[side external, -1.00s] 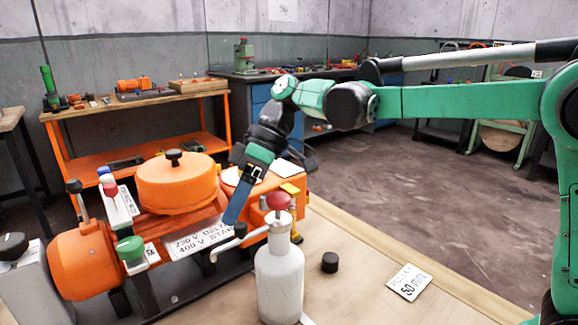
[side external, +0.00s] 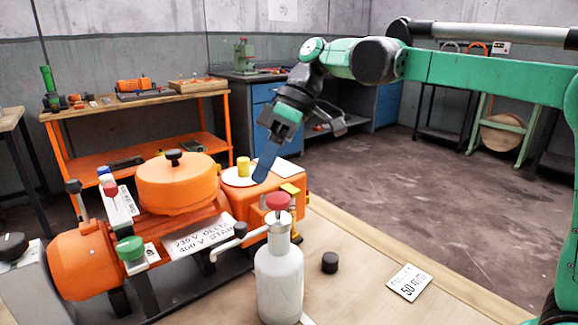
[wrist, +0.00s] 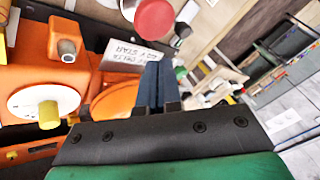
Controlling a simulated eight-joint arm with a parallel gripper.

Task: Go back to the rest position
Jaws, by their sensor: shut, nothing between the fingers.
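My gripper (side external: 263,180) is shut and empty, its blue fingers pointing down in the air above the right part of the orange machine (side external: 178,188). In the wrist view the closed fingers of my gripper (wrist: 154,72) stand together, with nothing between them. A yellow peg (side external: 243,167) stands on a white disc (side external: 232,178) on the machine's right block, left of my fingers. The yellow peg (wrist: 48,114) and the white disc (wrist: 28,103) also show at the left of the wrist view.
A green knob (side external: 130,248) is on the machine. Air right of my gripper is clear.

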